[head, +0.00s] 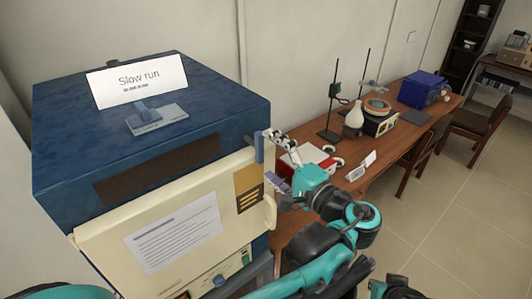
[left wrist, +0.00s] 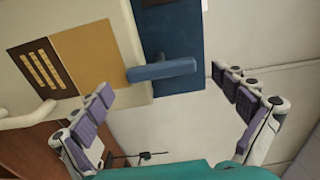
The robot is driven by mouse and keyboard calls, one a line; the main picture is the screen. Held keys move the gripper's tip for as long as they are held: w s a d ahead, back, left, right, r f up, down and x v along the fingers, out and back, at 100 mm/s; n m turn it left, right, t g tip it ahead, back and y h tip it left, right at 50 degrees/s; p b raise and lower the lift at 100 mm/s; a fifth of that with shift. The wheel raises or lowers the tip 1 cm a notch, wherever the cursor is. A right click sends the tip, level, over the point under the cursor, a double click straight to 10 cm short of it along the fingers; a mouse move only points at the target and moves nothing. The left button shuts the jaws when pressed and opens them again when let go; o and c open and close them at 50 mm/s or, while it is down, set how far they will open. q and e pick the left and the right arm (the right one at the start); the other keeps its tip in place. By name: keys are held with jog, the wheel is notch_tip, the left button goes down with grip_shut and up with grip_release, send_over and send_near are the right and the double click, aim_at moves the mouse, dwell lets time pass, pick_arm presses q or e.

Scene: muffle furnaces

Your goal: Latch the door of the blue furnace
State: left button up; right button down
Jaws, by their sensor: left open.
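The blue furnace (head: 150,88) stands at the left in the head view, with its cream door (head: 110,232) on the front. The door looks closed or nearly so; I cannot tell if it is fully seated. The small blue latch (head: 259,147) is at the door's upper right edge. In the left wrist view the latch (left wrist: 162,71) reaches from the blue body over the cream door edge. My left gripper (head: 278,161) is open at the furnace's right front edge. In the wrist view its fingers (left wrist: 162,92) are spread either side of the latch, with nothing held.
The door's curved handle (head: 271,213) is below the latch. A "Slow run" sign (head: 138,80) stands on the furnace top. Behind my left gripper, a wooden table (head: 395,145) holds a red-and-white device (head: 308,160), a stand and a white flask (head: 354,118). Floor is clear at right.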

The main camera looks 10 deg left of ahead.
pick_arm(q)
jog(key=v, duration=0.6)
jog(key=shift+d, duration=0.1)
dwell(0.3)
